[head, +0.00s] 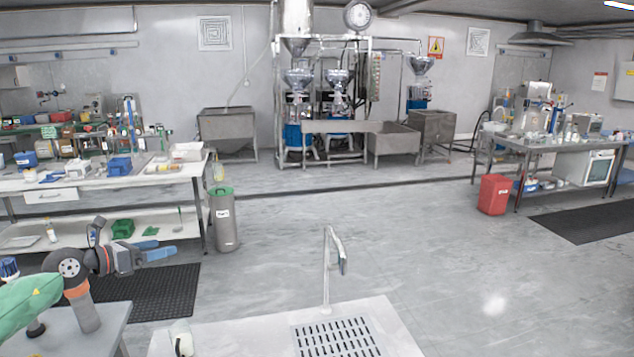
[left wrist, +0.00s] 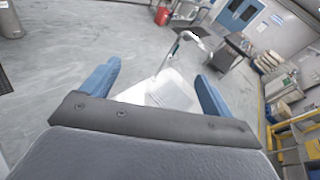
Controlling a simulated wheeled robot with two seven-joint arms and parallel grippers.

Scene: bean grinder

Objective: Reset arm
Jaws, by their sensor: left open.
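My left gripper (head: 160,251) is at the left of the head view, over the floor mat and in front of the long workbench. Its two blue fingers are spread apart with nothing between them. In the left wrist view the fingers of the left gripper (left wrist: 158,90) stand wide apart at either side, and the white sink counter shows beyond them. My right gripper is not in either view.
A white counter (head: 240,335) with a tap (head: 328,265) and slotted drain (head: 338,338) is at the front. A steel bin (head: 223,222) stands by the left workbench (head: 105,183). A red bin (head: 493,194) stands right. The middle floor is clear.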

